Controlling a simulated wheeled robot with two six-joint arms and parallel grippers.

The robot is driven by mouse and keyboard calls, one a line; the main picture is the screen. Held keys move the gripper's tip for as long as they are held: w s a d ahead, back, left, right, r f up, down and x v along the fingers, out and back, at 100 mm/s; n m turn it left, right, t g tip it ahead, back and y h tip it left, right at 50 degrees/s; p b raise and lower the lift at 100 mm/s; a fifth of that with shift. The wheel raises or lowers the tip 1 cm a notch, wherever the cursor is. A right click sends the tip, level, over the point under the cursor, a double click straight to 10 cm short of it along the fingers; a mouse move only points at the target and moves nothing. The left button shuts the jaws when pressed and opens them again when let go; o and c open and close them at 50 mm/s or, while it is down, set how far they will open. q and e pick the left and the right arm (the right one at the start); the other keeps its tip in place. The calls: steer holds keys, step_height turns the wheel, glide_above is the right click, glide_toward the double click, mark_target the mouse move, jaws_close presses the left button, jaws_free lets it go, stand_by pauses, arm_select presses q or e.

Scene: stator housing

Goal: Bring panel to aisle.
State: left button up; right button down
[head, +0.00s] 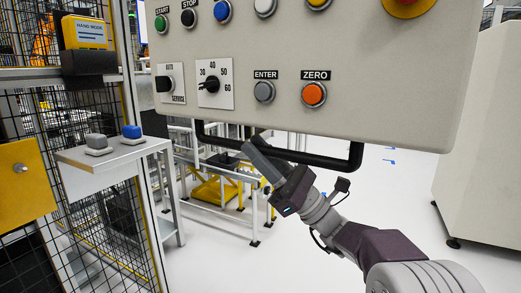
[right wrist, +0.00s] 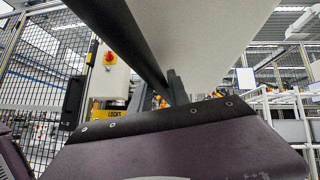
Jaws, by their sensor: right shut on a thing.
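A large beige control panel (head: 390,85) fills the upper part of the head view. It carries START, STOP, ENTER and ZERO buttons and two rotary knobs. A black handle bar (head: 315,158) runs along its lower edge. My right gripper (head: 254,150) is shut on this handle bar near its left part. In the right wrist view the bar (right wrist: 128,35) runs down to the fingers (right wrist: 178,88), with the panel's pale surface (right wrist: 205,30) beside it. The fingertips are partly hidden at the bar. My left gripper is not in view.
A mesh fence (head: 85,200) with a yellow plate (head: 25,170) stands at the left. A small table (head: 110,155) holds a grey and a blue button. A metal frame (head: 215,190) stands behind the panel. A beige cabinet (head: 485,150) is at the right. White floor between is clear.

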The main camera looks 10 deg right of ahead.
steer(key=shift+s+g, duration=0.1)
steer(key=shift+g, duration=0.3)
steer(key=c, duration=1.3)
jaws_free()
steer(key=shift+s, duration=0.1)
steer(key=shift+d+f, duration=0.2)
steer(key=shift+d, duration=0.05)
steer(key=b+v, duration=0.2)
steer(key=v, duration=0.6)
steer(key=shift+f, duration=0.25)
